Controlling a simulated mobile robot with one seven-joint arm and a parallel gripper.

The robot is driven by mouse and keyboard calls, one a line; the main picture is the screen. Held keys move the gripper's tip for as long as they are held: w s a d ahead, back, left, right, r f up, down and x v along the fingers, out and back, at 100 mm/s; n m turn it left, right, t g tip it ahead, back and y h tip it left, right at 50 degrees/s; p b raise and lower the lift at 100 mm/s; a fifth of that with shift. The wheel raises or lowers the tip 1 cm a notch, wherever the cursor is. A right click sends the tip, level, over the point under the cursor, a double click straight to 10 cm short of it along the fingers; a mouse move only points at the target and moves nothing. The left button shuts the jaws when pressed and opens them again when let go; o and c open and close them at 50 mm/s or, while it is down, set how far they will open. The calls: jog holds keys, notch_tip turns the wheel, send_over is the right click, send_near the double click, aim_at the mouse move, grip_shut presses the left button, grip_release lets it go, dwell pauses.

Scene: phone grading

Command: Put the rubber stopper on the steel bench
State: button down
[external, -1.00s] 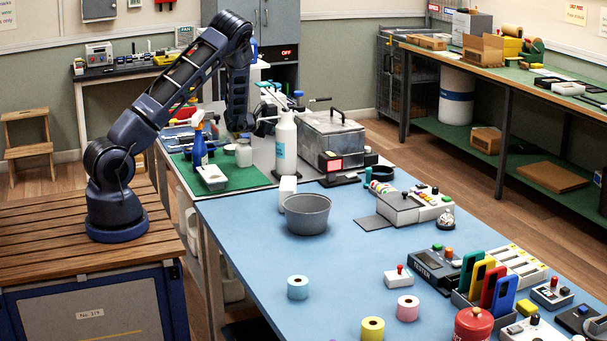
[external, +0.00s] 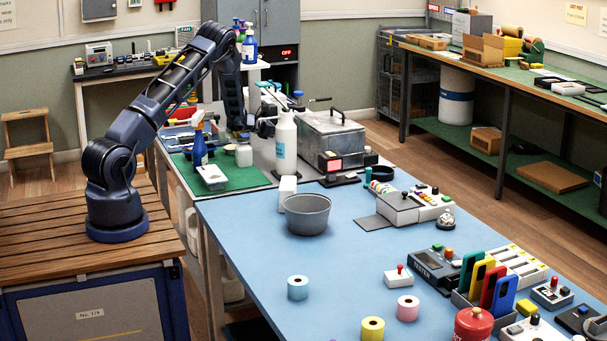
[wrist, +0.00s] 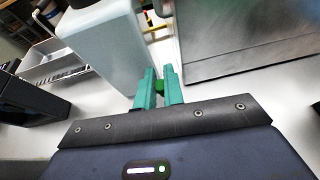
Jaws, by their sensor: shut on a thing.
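A small green thing, seemingly the rubber stopper (wrist: 159,88), is between the teal fingers of my gripper (wrist: 159,92) in the wrist view. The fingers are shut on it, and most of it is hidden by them. My gripper is low over the pale grey steel bench (wrist: 104,118), which also shows in the external view (external: 262,172). I cannot tell whether the stopper touches the bench. In the external view the gripper (external: 267,128) is partly hidden behind a white bottle, and the stopper cannot be made out.
The white bottle (external: 284,147) stands close to the gripper. A steel tank (external: 335,138) with a handle is to the right.

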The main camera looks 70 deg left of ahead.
jog(key=shift+f, duration=2.75)
jog(key=shift+f, duration=0.1)
jog(key=c, duration=1.5)
grip_release()
jog(key=shift+v, duration=3.8)
